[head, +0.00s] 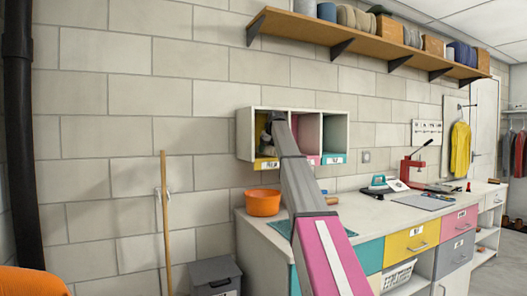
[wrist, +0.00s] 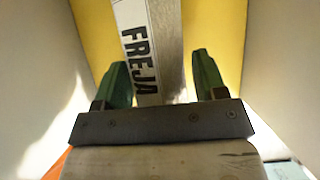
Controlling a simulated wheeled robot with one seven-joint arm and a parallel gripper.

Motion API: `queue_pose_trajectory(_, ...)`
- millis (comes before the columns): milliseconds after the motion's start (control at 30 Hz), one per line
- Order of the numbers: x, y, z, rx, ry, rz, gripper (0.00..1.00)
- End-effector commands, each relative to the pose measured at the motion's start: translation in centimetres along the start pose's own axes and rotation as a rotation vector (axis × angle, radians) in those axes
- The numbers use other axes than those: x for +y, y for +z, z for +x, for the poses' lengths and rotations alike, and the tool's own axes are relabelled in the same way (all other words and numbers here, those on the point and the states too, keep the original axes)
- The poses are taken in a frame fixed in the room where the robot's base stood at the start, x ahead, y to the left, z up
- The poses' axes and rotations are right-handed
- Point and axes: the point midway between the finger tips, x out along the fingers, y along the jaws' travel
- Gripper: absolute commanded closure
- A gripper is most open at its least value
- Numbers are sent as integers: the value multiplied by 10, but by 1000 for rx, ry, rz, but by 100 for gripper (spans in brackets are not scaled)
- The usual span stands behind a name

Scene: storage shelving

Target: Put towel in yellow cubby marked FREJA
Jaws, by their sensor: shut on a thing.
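The yellow cubby (head: 261,164) is the left compartment of the white wall unit, with a white label on its yellow front strip. My gripper reaches into its opening, mostly hidden by my arm in the head view. In the wrist view my gripper (wrist: 162,80) has green fingers on both sides of a grey, flat-looking piece, which I take to be the towel (wrist: 172,45). A white strip reading FREJA runs along it. The yellow cubby interior (wrist: 220,30) lies behind and pale walls stand on both sides. Whether the towel touches the cubby is unclear.
The pink (head: 294,121) and teal (head: 334,158) compartments sit to the right, partly behind my arm. Below are a worktop (head: 385,213), an orange bowl (head: 263,203) and a red press (head: 413,168). A shelf (head: 300,29) hangs above. A wooden pole (head: 164,220) leans at the left.

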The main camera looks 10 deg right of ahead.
Motion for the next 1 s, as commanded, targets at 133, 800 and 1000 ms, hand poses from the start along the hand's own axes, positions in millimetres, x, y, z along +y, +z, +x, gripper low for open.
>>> queue_pose_trajectory(133, 0, 7, 4, 0, 0, 0, 65)
queue_pose_trajectory(800, 0, 38, 30, 0, 0, 0, 65)
queue_pose_trajectory(1000, 0, 37, 31, 0, 0, 0, 9)
